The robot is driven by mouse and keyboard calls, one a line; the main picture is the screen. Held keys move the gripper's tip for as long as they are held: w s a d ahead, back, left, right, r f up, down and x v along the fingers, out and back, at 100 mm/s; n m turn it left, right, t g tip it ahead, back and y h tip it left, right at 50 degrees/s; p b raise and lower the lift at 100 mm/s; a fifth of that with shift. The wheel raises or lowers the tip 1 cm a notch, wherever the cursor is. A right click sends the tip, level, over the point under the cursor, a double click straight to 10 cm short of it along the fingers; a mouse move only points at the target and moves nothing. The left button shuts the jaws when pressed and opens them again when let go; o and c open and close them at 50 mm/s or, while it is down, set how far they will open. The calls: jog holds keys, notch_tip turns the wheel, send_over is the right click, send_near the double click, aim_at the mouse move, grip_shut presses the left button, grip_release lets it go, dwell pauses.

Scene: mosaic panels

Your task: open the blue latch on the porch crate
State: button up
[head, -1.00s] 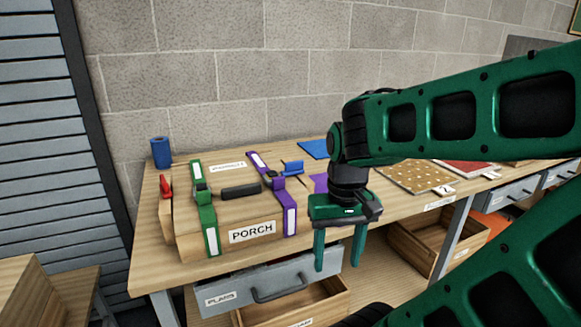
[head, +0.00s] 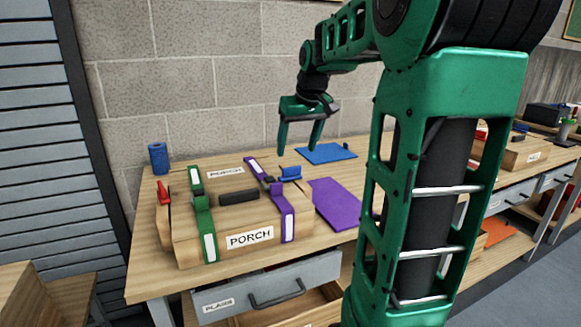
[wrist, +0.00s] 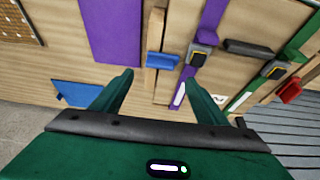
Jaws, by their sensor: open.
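The porch crate (head: 225,258) is a wooden box on the left of the bench with a "PORCH" label on its front. A green strap and a purple strap cross it, each with a latch of its own colour. The blue latch (head: 290,173) sticks out at the crate's right side, beside the purple strap; it also shows in the wrist view (wrist: 162,60). A red latch (head: 165,193) is on the left side. My gripper (head: 297,148) is open and empty, above and behind the blue latch, apart from it. In the wrist view the blue latch lies beyond and between the fingers.
A purple sheet (head: 337,203) and a blue sheet (head: 326,153) lie flat right of the crate. A blue cylinder (head: 158,158) stands at the back left. A drawer (head: 265,285) under the bench is pulled out. The block wall stands close behind.

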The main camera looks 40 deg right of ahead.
aim_at(292, 167)
jog(key=x, duration=0.8)
jog(key=shift+f, duration=0.15)
jog(key=shift+c, duration=0.3)
jog(key=c, duration=1)
